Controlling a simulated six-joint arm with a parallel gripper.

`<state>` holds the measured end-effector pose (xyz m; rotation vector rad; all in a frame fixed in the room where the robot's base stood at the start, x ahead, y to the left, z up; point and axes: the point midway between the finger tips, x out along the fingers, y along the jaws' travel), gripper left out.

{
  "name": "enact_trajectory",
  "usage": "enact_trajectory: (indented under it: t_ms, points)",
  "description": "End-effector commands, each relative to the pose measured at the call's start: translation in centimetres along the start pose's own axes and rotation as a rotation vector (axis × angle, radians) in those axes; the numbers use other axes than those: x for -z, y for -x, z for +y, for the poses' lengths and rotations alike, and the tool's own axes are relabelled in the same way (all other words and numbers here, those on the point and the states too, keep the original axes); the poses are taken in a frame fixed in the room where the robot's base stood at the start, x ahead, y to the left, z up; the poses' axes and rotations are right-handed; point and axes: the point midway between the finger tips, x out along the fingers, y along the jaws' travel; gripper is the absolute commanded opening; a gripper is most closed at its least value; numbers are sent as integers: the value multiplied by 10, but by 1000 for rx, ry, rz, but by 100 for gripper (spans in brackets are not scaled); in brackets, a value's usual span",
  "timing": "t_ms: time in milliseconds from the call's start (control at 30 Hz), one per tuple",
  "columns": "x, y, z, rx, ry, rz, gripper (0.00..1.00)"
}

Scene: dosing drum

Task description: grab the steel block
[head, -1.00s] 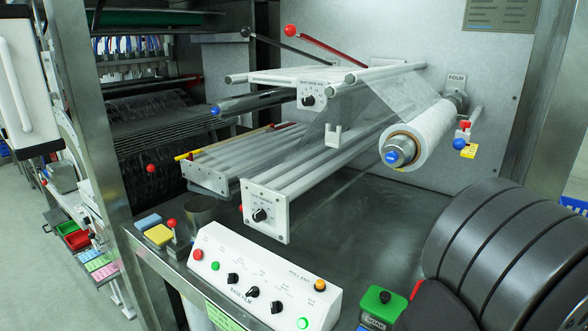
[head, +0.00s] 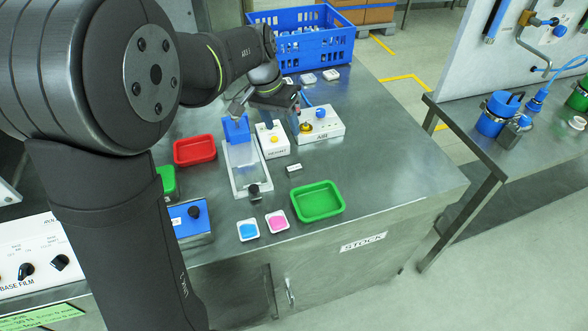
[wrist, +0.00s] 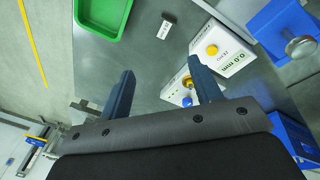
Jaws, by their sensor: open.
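A small steel block (head: 294,169) with a white label face lies on the steel table, between the white boxes and the green tray. I take it for the steel block of the task. In the wrist view the block (wrist: 167,24) shows at the top, beyond the fingertips. My gripper (wrist: 160,66) is open, with nothing between its two fingers. It is apart from the block. In the head view the gripper end is small and hangs over the back of the table near the white boxes, behind the block.
A white box with a yellow button (head: 272,140) and a white box labelled AIR (head: 320,124) stand behind the block. A green tray (head: 318,201), a red tray (head: 195,150), a slide fixture (head: 237,168) and a blue crate (head: 320,48) surround it. The table's right side is clear.

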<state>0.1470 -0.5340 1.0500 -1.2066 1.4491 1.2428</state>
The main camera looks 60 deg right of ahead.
Motion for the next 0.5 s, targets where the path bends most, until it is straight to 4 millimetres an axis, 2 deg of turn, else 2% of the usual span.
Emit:
enact_trajectory:
  t_ms: [300,500]
  points:
    - [-18,2,-16,-38,-480,126,58]
    - [-24,3,-22,-30,-655,174,58]
